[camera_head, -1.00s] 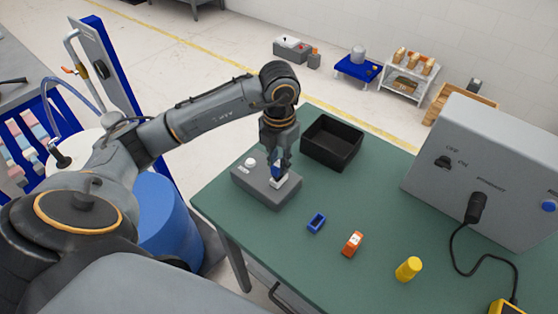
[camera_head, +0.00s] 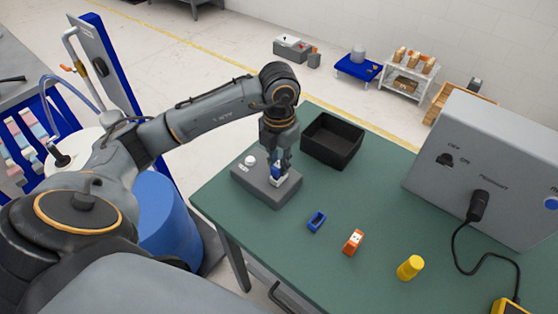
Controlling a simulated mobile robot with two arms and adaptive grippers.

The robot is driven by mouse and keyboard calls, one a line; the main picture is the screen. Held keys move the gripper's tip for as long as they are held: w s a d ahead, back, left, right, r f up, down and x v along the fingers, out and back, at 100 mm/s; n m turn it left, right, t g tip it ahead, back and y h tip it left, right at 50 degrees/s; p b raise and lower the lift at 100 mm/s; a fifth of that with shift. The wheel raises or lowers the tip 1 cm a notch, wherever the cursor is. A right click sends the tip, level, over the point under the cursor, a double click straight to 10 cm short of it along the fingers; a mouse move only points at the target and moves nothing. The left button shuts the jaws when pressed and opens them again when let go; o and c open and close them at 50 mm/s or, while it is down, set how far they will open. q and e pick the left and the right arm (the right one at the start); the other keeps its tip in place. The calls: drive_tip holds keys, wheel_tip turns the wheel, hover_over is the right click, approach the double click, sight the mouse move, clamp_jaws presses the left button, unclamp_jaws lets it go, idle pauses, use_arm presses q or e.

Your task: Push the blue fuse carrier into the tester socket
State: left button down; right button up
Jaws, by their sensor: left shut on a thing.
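My left gripper (camera_head: 277,162) points straight down over the grey tester (camera_head: 254,190) on the green table. It is shut on the blue fuse carrier (camera_head: 277,171), which shows as a small blue piece between and just below the fingers. The carrier is at the socket area on top of the tester, over a small white part. The fingers partly hide the socket, so I cannot tell how deep the carrier sits. My right gripper is not in view.
A white knob (camera_head: 250,160) stands on the tester's left part. A black bin (camera_head: 332,141) is behind it. A blue frame-like piece (camera_head: 316,222), an orange piece (camera_head: 353,242) and a yellow cylinder (camera_head: 410,268) lie to the right. A large grey cabinet (camera_head: 490,170) stands at the right.

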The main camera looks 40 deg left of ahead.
use_arm(q)
drive_tip(key=shift+f+b, duration=0.6)
drive_tip(key=shift+f, duration=0.1)
drive_tip(key=c, duration=1.2)
unclamp_jaws()
drive_tip(key=shift+o, duration=0.2)
drive_tip(key=shift+r, duration=0.2)
drive_tip(key=shift+r+p, duration=1.9)
drive_tip(key=shift+r, duration=0.95)
wheel_tip(320, 180, up, 12)
